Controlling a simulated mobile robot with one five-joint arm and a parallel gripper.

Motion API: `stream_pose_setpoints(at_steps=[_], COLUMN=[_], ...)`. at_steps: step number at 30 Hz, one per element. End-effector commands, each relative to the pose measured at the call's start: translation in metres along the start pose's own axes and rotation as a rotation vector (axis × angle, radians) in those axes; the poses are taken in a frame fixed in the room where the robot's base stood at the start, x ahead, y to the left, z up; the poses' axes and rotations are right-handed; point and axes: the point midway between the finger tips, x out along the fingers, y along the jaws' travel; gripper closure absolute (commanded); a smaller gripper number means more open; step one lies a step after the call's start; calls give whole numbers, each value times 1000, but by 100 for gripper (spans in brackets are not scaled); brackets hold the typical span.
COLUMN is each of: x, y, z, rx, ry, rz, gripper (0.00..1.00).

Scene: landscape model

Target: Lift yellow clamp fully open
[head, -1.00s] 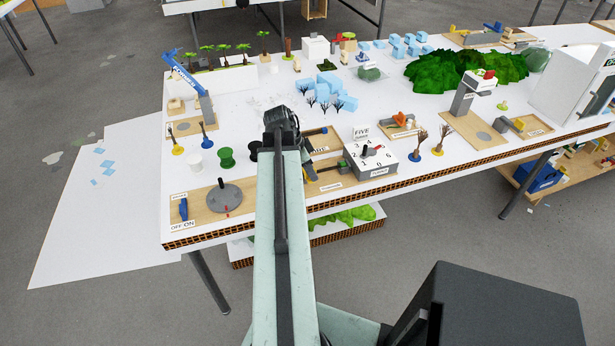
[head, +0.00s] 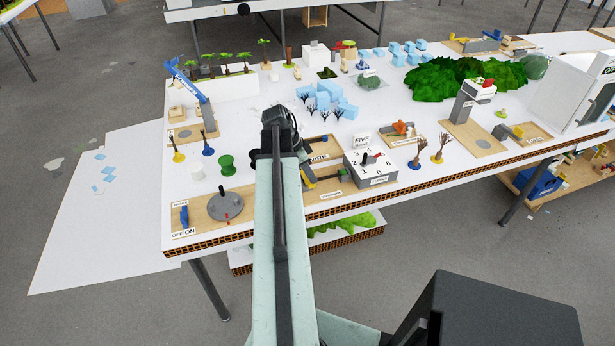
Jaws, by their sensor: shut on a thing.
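A yellow clamp part (head: 309,181) shows just right of my arm, on a wooden board (head: 328,186) near the front of the table. My gripper (head: 303,161), dark and partly hidden by my arm, is at this yellow part and shut on it. My arm hides the clamp's left side. The fingertips and the clamp's exact opening are too small to make out.
A round grey turntable board (head: 224,206) and a blue switch (head: 183,216) lie left of my arm. A green spool (head: 227,165) stands behind them. Model trees (head: 441,145) stand right of the dial box. The table's front edge (head: 420,184) runs close by.

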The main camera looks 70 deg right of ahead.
Motion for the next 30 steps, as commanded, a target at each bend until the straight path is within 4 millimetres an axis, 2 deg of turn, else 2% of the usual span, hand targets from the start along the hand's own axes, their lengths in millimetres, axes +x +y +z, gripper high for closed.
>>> stream_pose_setpoints(at_steps=[5,13,22,30], x=[-1,-11,-12,-20], y=[-1,-8,-9,-16], z=[-1,-5,-5,-8], rx=[-3,-50,-58,-107], ry=[1,1,1,0], rz=[6,123,138,254], gripper=[100,100,100,100])
